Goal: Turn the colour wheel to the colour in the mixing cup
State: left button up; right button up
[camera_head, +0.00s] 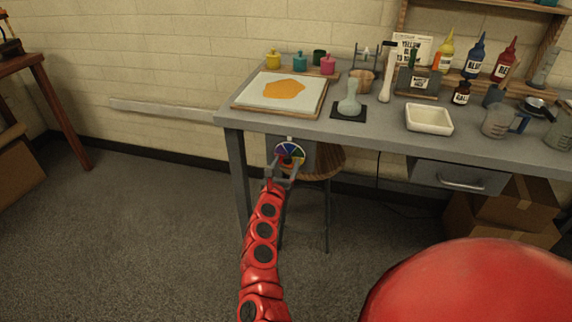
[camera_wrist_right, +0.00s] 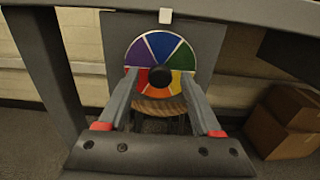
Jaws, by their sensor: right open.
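The colour wheel (camera_wrist_right: 161,45) is a disc of coloured wedges with a black centre knob (camera_wrist_right: 160,77). It sits on a grey plate under the table's left end and also shows in the head view (camera_head: 290,148). A white marker (camera_wrist_right: 165,15) is above it; the blue wedge is at the top, nearest the marker, and orange is at the bottom. My right gripper (camera_head: 282,170) is open in front of the wheel, with its fingers on either side of the knob. I cannot tell whether they touch it. I cannot tell which vessel is the mixing cup. My left gripper is out of view.
The grey table (camera_head: 385,132) holds a board with an orange patch (camera_head: 284,89), small paint pots, a white tray (camera_head: 429,120), measuring jugs (camera_head: 497,122) and labelled bottles. A wooden stool (camera_head: 325,160) stands behind the wheel. Cardboard boxes (camera_head: 518,205) are under the table, right.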

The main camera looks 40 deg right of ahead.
grip_shut()
dwell(0.4)
jog(key=shift+n, duration=0.3)
